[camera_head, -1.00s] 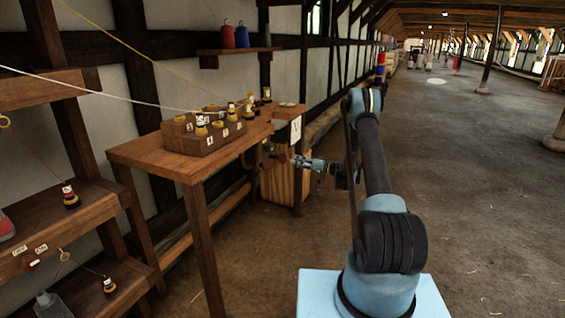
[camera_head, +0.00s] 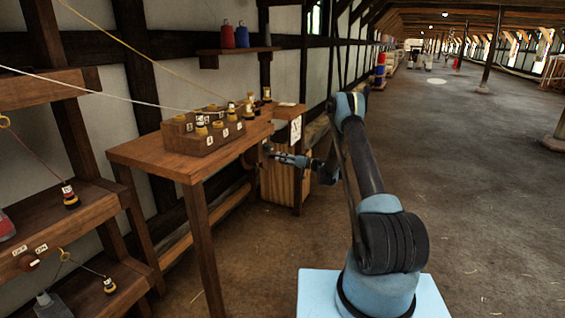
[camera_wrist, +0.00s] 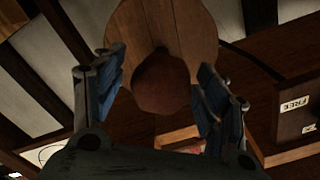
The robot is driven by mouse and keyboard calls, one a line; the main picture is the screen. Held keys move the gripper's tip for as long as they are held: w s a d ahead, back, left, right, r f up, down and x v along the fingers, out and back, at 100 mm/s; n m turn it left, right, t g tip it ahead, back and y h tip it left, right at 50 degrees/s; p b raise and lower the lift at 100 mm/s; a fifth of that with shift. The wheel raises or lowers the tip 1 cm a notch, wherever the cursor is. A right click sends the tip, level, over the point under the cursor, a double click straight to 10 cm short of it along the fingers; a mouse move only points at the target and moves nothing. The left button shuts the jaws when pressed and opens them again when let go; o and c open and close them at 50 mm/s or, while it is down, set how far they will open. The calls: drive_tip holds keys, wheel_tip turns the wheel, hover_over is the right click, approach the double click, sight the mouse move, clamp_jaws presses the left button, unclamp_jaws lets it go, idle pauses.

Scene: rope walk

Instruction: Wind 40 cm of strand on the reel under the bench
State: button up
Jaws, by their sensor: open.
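In the wrist view my gripper (camera_wrist: 161,62) is open. Its two blue-padded fingers stand left and right of a dark reddish-brown round knob (camera_wrist: 162,82), with a gap on each side. Behind the knob is a pale wooden disc with a rounded edge (camera_wrist: 196,25), which looks like the reel's face or crank. In the head view my gripper (camera_head: 268,151) is at the far right end of the bench (camera_head: 150,153), just below its top. The reel is too small and shaded there to make out. I cannot see strand on the disc.
A stepped wooden rack (camera_head: 200,143) with several small bobbins stands on the bench. A wooden cabinet (camera_head: 285,185) is close behind my gripper. A panel labelled FREE (camera_wrist: 295,104) is right of my fingers. Open floor (camera_head: 460,230) lies to the right.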

drive_tip(key=c, duration=1.1)
drive_tip(key=shift+m, duration=0.8)
drive_tip(key=o, duration=1.1)
drive_tip(key=shift+w, duration=0.1)
drive_tip(key=v, duration=1.2)
